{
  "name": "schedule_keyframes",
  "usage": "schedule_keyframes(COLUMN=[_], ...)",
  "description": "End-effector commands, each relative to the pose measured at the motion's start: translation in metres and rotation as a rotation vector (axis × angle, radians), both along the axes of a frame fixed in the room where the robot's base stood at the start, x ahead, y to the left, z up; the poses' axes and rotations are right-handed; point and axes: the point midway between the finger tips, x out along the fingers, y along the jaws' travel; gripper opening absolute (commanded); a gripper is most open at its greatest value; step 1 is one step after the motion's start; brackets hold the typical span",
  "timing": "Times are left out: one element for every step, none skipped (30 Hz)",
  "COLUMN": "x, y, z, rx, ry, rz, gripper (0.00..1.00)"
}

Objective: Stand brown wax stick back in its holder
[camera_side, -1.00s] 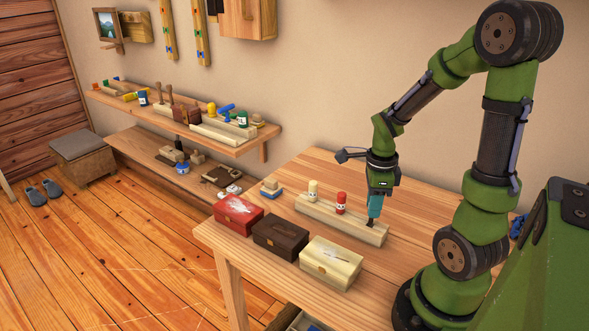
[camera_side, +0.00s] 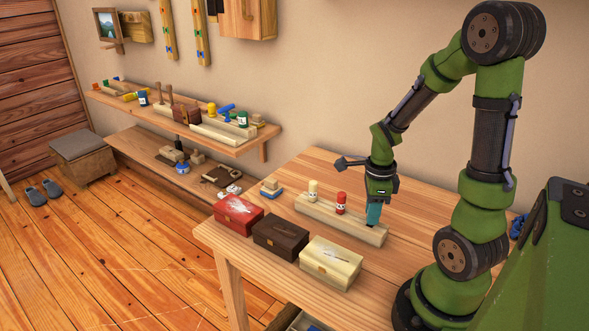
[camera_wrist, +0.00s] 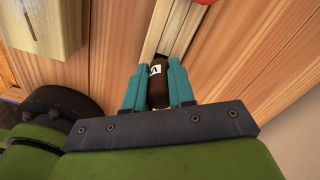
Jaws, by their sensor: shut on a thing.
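The brown wax stick (camera_wrist: 158,92) shows in the wrist view between the teal fingers of my gripper (camera_wrist: 157,88), with a white label on it. My gripper (camera_side: 373,216) is shut on it and points down over the right end of the long pale wooden holder (camera_side: 330,217). In the side view the fingers hide most of the stick. The stick's lower end is at or in the holder's groove (camera_wrist: 178,28); I cannot tell whether it touches the bottom. A white stick (camera_side: 313,190) and a red stick (camera_side: 341,202) stand upright in the holder.
Red (camera_side: 238,213), dark brown (camera_side: 281,236) and cream (camera_side: 331,261) boxes line the table's front edge. A blue-based block (camera_side: 271,188) lies behind the red box. The table (camera_side: 411,221) is clear right of the holder. Wall shelves with clutter are at the left.

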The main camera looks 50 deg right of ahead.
Motion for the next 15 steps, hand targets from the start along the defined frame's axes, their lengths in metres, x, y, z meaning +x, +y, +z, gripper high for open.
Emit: schedule_keyframes(x=[0.0000, 0.0000, 0.0000, 0.0000, 0.0000, 0.0000, 0.0000, 0.0000, 0.0000, 0.0000, 0.0000, 0.0000, -0.0001, -0.0001, -0.0003], y=[0.0000, -0.0001, -0.0001, -0.0001, -0.0001, -0.0001, -0.0001, -0.0001, -0.0001, 0.0000, 0.0000, 0.0000, 0.0000, 0.0000, 0.0001], z=[-0.0006, -0.0006, -0.0006, -0.0005, -0.0005, -0.0005, -0.0005, -0.0005, -0.0008, -0.0012, -0.0018, -0.0027, -0.0036, -0.0045, -0.0059], rx=[0.000, 0.000, -0.001, -0.001, -0.001, -0.001, -0.001, -0.001, -0.001, -0.001, -0.001, -0.001, 0.000, 0.000, 0.000], ry=[0.000, 0.000, -0.001, -0.001, -0.001, -0.001, -0.001, -0.001, -0.001, -0.001, -0.001, -0.001, 0.000, 0.000, 0.001], rz=[0.000, 0.000, 0.000, 0.000, 0.000, 0.000, 0.000, 0.000, 0.000, 0.000, 0.001, 0.001, 0.001, 0.001, 0.001], gripper=[0.00, 0.00, 0.00, 0.00, 0.00, 0.00, 0.00, 0.00, 0.00, 0.00, 0.00, 0.00, 0.00, 0.00, 0.00])
